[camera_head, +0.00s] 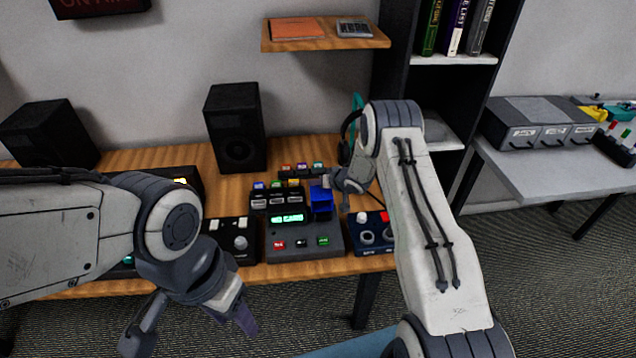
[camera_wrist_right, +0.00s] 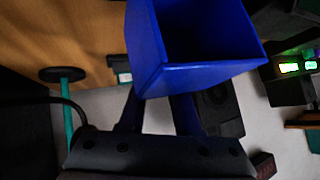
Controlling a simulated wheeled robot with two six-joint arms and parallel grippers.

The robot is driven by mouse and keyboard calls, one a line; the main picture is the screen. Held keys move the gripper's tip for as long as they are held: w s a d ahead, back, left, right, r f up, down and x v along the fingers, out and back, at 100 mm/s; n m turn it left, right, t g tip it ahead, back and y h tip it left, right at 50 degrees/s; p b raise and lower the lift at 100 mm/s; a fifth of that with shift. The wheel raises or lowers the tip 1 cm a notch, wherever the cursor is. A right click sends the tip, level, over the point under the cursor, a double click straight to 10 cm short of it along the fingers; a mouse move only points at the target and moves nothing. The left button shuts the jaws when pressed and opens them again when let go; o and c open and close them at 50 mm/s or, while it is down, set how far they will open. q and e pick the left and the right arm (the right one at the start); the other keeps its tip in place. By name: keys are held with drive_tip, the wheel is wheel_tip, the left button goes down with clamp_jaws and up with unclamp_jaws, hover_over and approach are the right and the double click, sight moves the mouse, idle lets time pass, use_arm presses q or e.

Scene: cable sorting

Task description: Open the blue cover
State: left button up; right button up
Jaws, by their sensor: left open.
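The blue cover (camera_head: 321,197) stands at the right rear of a grey control panel (camera_head: 300,243). In the right wrist view the blue cover (camera_wrist_right: 205,78) is large and close, with its hollow side showing. I cannot tell its exact hinge angle. My right gripper (camera_head: 347,183) is right beside the cover, on its right side. In the wrist view its two fingers have a gap between them, but their tips are hidden behind the cover, so I cannot tell its grip. My left gripper (camera_head: 195,325) is open and empty, in front of the desk's front edge.
The panel has a lit green display (camera_head: 287,218) and several coloured buttons. A dark-blue knob box (camera_head: 371,240) is right of it, a black knob box (camera_head: 232,240) left. Two speakers, one of them tall (camera_head: 236,128), stand behind. Headphones (camera_head: 350,135) are near my right forearm.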

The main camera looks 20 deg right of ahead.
drive_tip(key=shift+s+d+f, duration=0.1)
drive_tip(key=shift+s+f, duration=0.5)
drive_tip(key=shift+f, duration=0.2)
drive_tip(key=w+r+b+v, duration=0.1)
drive_tip(key=v, duration=0.9)
drive_tip(key=shift+r, duration=0.45)
